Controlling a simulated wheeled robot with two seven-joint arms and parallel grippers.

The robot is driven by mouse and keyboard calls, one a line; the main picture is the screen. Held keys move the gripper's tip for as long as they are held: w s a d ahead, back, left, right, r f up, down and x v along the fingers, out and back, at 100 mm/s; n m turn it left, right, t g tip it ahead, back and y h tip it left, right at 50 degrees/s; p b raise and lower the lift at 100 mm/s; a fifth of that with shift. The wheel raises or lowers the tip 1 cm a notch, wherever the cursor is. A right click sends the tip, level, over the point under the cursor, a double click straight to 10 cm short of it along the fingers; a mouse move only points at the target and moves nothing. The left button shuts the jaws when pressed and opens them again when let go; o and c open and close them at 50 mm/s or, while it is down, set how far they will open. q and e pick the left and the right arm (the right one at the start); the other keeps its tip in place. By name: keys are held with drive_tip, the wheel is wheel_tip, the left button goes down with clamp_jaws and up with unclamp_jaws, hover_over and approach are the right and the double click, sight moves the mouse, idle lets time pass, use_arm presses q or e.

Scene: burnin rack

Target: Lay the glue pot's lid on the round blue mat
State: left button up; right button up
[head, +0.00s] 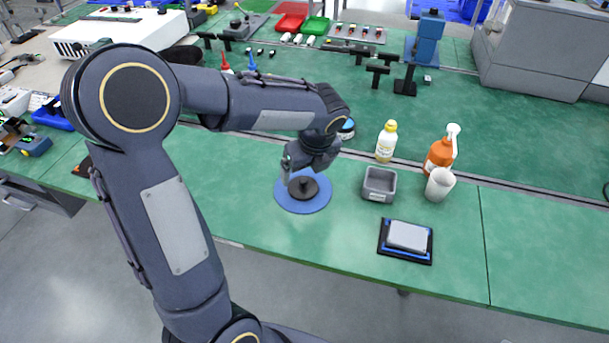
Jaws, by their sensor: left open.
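The round blue mat (284,202) lies on the green bench top. A black round lid with a raised knob (304,190) rests on the mat, inside its rim. My left gripper (301,173) is just above the lid, pointing down, open, with its fingers near the knob. I cannot tell whether a finger touches the knob. A pot with blue and white on it (347,130), likely the glue pot, stands behind my left gripper and is partly hidden by it. My right gripper is not in view.
Right of the mat stand a grey square bin (379,185), a yellow-capped bottle (386,142), an orange spray bottle (439,155) and a white cup (439,184). A black-and-blue tray with a grey plate (407,237) lies near the front edge.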

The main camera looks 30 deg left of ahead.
use_arm(q)
drive_tip(key=s+r+n+h, duration=0.1)
drive_tip(key=s+r+n, duration=0.5)
drive_tip(key=r, duration=0.1)
drive_tip(key=s+d+n+t+h, duration=0.2)
drive_tip(key=s+n, duration=0.5)
drive_tip(key=n, duration=0.3)
drive_tip(key=s+d+f+n+t+h, duration=0.1)
drive_tip(key=s+d+n+t+h, duration=0.1)
drive_tip(key=s+n, duration=0.6)
drive_tip(key=shift+d+f+n+h, duration=0.25)
drive_tip(key=shift+d+n+h, duration=0.5)
drive_tip(key=shift+n, duration=0.35)
